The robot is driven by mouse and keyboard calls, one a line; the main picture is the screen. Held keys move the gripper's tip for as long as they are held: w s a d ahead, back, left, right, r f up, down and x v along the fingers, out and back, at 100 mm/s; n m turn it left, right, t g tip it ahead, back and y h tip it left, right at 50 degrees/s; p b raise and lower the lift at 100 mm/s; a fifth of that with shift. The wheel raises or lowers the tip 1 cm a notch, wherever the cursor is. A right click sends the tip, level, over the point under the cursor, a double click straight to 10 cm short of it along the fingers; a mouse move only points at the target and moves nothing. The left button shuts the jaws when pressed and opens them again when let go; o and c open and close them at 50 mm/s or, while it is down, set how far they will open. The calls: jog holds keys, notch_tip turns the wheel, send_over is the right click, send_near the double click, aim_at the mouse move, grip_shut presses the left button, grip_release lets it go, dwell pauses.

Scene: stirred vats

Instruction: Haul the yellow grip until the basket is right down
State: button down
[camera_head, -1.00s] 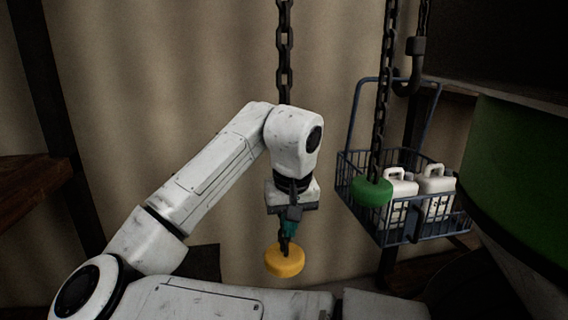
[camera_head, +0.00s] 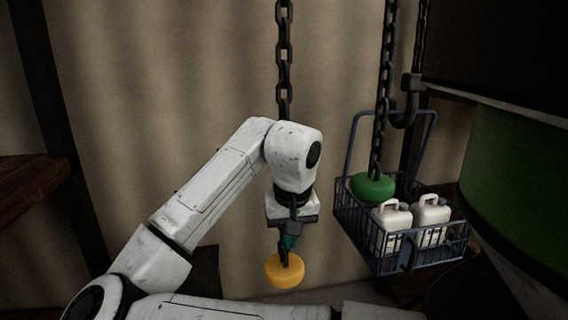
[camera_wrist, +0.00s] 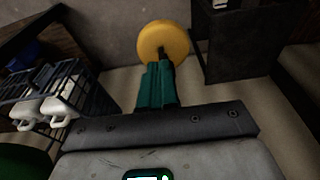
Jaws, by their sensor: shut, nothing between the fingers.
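The yellow grip (camera_head: 284,270) is a thick round disc at the bottom of a dark chain (camera_head: 284,60). It also shows in the wrist view (camera_wrist: 164,42), just beyond my fingertips. My gripper (camera_head: 290,243) points down beside the chain, just above the yellow grip. Its teal fingers (camera_wrist: 157,82) are shut with nothing visible held. The blue wire basket (camera_head: 345,215) hangs at the right from a dark hook (camera_head: 407,105) and holds two white jugs (camera_head: 392,222). The basket hangs roughly level. Its underside is partly in shadow.
A green round grip (camera_head: 372,188) hangs on a second chain (camera_head: 384,90) in front of the basket. A large green vat (camera_head: 515,180) fills the right side. A brown wooden shelf (camera_head: 30,185) stands at the left. A pale corrugated wall is behind.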

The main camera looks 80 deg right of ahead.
jog(key=r+p, duration=0.2)
jog(key=p, duration=0.1)
jog(key=r+p, duration=0.1)
jog(key=shift+w+d+r, duration=0.15)
jog(key=shift+d+r, duration=0.15)
jog(key=shift+r, duration=0.1)
jog(key=shift+f, duration=0.1)
jog(key=shift+p, duration=0.75)
dwell(0.5)
